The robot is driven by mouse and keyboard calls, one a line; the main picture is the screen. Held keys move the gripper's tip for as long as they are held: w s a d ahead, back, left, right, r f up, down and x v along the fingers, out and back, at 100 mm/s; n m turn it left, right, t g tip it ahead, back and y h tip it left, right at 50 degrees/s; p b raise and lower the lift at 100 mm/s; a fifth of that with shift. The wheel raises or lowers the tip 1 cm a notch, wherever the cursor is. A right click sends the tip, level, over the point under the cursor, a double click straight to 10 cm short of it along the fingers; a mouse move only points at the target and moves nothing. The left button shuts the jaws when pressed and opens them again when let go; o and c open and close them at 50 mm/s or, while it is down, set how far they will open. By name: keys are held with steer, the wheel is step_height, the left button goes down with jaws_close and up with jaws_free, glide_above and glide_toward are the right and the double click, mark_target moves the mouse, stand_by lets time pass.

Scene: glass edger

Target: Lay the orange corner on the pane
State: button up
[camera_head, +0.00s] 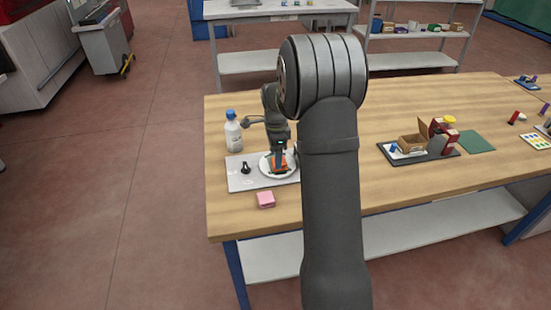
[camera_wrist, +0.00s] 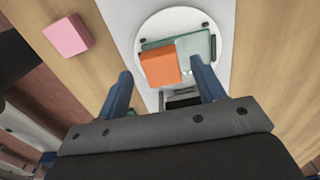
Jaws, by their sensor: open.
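The orange corner (camera_wrist: 161,65) is a small block that overlaps the left part of the greenish glass pane (camera_wrist: 198,47) in the wrist view. It looks to lie on the pane, slightly turned. The pane sits on a round white disc (camera_wrist: 185,20); in the head view the disc (camera_head: 266,172) stands on a pale board. My gripper (camera_wrist: 160,70) is open, its two blue fingers apart with the orange corner beyond and between their tips. In the head view my gripper (camera_head: 280,152) is over the disc and partly hides the pane and corner.
A pink block (camera_head: 265,199) lies on the wooden table in front of the board. A small black object (camera_head: 246,168) is on the board, left of the disc. A white bottle with a blue cap (camera_head: 233,132) stands behind.

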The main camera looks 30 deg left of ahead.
step_height(320, 180, up, 10)
stand_by(0.3)
steer(key=shift+f, duration=0.1)
step_height(320, 180, down, 12)
steer(key=shift+r, duration=1.95)
steer(key=shift+f, duration=0.15)
